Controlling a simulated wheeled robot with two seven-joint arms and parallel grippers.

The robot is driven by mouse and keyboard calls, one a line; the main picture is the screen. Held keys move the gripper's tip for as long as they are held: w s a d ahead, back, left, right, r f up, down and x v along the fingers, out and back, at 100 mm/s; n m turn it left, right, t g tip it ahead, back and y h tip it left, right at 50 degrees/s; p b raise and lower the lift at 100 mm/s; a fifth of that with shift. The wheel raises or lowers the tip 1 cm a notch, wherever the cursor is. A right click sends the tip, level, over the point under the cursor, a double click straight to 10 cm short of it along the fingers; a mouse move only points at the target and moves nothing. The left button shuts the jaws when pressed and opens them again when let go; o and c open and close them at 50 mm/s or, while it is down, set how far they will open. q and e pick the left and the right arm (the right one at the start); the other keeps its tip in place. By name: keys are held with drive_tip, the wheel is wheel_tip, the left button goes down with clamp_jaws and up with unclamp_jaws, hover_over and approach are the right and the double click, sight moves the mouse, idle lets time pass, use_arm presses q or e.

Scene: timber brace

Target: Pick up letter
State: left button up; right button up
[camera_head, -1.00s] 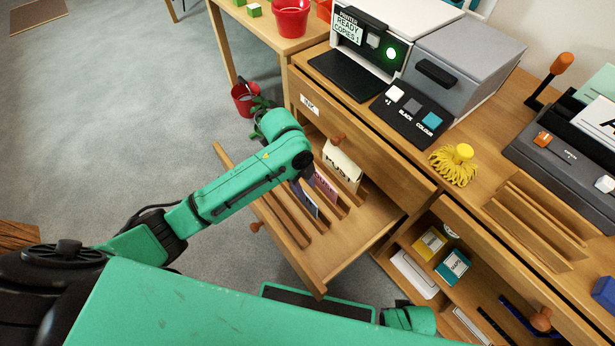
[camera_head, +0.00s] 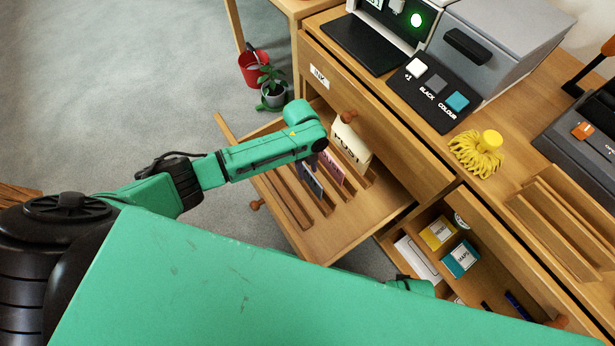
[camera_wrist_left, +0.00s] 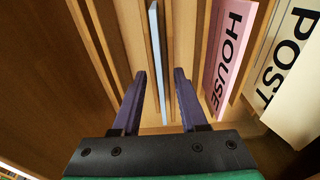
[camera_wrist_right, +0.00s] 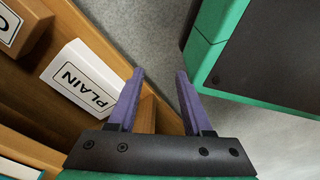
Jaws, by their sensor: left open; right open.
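The pulled-out drawer (camera_head: 350,218) has slots between wooden dividers. In the left wrist view, a thin pale-blue letter (camera_wrist_left: 156,50) stands edge-on in one slot. My left gripper (camera_wrist_left: 158,80) is open, with its fingers on either side of the letter's line; I cannot tell whether they touch it. A pink card marked HOUSE (camera_wrist_left: 229,45) and a cream card marked POST (camera_wrist_left: 290,75) stand to the right. In the head view, my left gripper (camera_head: 311,180) is low over the slots. My right gripper (camera_wrist_right: 160,75) is open and empty near a white PLAIN item (camera_wrist_right: 85,85).
The desk holds a printer (camera_head: 510,45), its button panel (camera_head: 435,95) and a yellow tassel (camera_head: 478,155). A lower compartment holds a yellow box (camera_head: 437,232) and a teal box (camera_head: 461,258). A potted plant (camera_head: 272,95) and red bucket (camera_head: 254,69) stand on the floor.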

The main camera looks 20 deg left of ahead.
use_arm(q)
drive_tip(key=shift+f, duration=0.1)
clamp_jaws()
